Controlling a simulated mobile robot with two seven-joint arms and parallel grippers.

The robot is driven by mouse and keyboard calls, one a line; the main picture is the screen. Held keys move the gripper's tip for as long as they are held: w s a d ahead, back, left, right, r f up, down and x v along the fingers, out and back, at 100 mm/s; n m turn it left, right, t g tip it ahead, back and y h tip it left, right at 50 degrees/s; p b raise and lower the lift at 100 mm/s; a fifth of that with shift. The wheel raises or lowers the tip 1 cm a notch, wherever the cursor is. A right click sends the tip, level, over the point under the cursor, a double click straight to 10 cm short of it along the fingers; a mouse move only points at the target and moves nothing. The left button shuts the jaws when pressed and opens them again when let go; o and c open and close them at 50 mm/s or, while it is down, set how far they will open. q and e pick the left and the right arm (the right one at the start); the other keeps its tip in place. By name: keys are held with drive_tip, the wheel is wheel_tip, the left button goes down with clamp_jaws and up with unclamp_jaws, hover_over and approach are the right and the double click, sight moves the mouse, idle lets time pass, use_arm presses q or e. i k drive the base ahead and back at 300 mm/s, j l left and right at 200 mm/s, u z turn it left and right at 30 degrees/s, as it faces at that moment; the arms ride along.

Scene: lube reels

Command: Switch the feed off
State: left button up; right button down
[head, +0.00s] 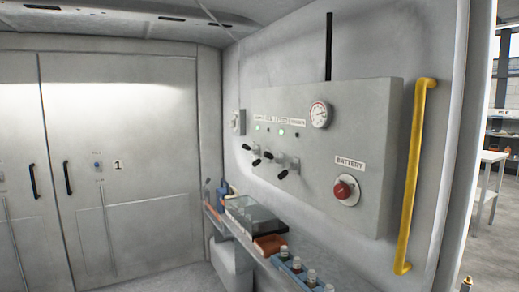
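A grey control panel (375,130) is on the right wall. A group of black-tipped levers (268,160) sticks out of its left part, at differing angles. A row of small labels (297,123) is above them, too small to read, so I cannot tell which control is the feed. Of the small lamps under the labels, two glow green, a left lamp (257,128) and a right lamp (281,131). A round gauge (320,114) and a red knob (345,190) under a "BATTERY" label (350,162) are to the right. Neither gripper is in view.
A yellow handrail (415,175) stands upright right of the panel. A narrow shelf (255,245) below holds bottles (297,264), a dark box (263,217) and an orange tray (270,243). Grey cabinet doors (125,130) fill the left. The doorway at right shows a white table (492,157).

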sight(269, 156)
drive_tip(key=i+j, duration=0.2)
drive_tip(key=i, duration=0.25)
drive_tip(key=i+j+u, duration=0.1)
drive_tip(key=i+j, duration=0.15)
drive_tip(key=i, duration=0.2)
drive_tip(key=i+j, duration=0.2)
drive_tip(key=i, duration=0.25)
drive_tip(key=i+j+u, duration=0.1)
drive_tip(key=i, duration=0.35)
drive_tip(key=i+j, duration=0.25)
drive_tip(key=i, duration=0.25)
